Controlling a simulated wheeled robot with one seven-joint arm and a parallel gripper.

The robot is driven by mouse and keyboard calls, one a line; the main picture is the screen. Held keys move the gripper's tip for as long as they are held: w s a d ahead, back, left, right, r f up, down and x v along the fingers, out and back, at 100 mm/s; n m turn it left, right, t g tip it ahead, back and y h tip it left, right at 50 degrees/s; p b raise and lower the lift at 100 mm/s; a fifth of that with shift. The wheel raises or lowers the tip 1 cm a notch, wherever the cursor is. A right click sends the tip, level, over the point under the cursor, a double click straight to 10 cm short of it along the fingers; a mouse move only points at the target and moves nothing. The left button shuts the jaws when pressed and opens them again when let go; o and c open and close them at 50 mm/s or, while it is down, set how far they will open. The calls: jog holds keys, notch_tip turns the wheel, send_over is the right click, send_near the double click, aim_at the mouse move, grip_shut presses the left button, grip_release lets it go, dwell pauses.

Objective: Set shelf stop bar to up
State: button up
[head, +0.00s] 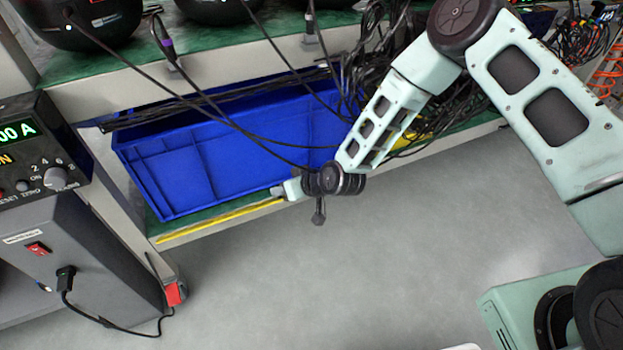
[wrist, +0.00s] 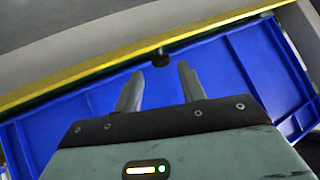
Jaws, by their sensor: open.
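The shelf stop bar looks to be the yellow bar (head: 215,222) along the front edge of the lower shelf, below the blue crate; it lies low there. In the wrist view the yellow bar (wrist: 75,75) runs slantwise across the top. A small dark round knob (wrist: 161,57) sits at the bar, just beyond my fingertips. My gripper (head: 278,191) is at the shelf front, before the crate. In the wrist view my gripper (wrist: 159,72) is open, with nothing between its fingers. I cannot tell whether a fingertip touches the knob. My arm hides part of the bar.
The blue crate (head: 205,150) fills much of the lower shelf. Loose black cables (head: 250,130) hang across it from the green upper shelf (head: 150,60). A grey power supply (head: 60,265) stands at left.

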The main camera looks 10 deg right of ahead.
jog(key=p+v, duration=0.2)
jog(key=v, duration=1.1)
jog(key=shift+p, duration=0.35)
jog(key=shift+o, duration=0.6)
jog(key=shift+w, duration=0.1)
